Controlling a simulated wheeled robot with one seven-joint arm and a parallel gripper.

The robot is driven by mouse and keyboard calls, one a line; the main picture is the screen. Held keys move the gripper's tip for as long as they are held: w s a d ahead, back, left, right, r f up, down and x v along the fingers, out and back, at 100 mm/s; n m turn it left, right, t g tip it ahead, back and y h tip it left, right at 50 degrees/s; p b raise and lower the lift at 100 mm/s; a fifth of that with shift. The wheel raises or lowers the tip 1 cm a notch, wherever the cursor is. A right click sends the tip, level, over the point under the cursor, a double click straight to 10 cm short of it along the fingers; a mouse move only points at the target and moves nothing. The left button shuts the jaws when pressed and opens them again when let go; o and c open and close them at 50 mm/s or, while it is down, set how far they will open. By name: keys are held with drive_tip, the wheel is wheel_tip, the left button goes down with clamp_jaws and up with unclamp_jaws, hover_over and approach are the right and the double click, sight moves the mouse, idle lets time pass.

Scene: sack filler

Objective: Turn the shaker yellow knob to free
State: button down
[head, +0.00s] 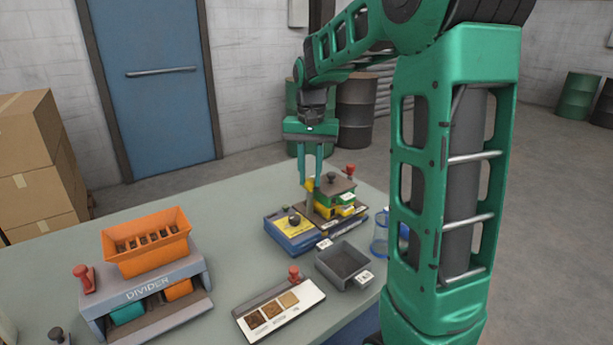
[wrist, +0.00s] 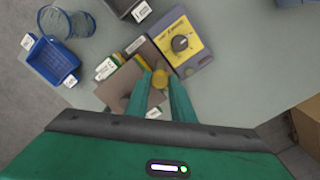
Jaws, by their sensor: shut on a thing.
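The shaker (head: 334,186) stands at the right back of the table, with a brown top plate and green and yellow layers under it. Its yellow knob (head: 310,185) is at the left edge of the top, and it also shows in the wrist view (wrist: 160,79). My gripper (head: 311,182) reaches down from above, and its two green fingers are shut on the yellow knob. The fingers partly hide the knob, and I cannot read its setting.
A blue box with a yellow panel and black dial (head: 294,219) is beside the shaker. A dark grey bin (head: 343,265), a sample board (head: 278,310), a glass jar (head: 380,235) and an orange-topped divider (head: 146,262) stand nearby. The table's back left is clear.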

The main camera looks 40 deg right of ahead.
sight(309, 179)
drive_tip(key=shift+w+r, duration=0.1)
drive_tip(key=shift+w, duration=0.1)
idle(0.4)
drive_tip(key=c, duration=1.6)
unclamp_jaws()
drive_tip(key=shift+o, duration=0.3)
drive_tip(key=shift+s, duration=0.1)
wheel_tip(309, 179, up, 11)
drive_tip(key=shift+f, duration=0.2)
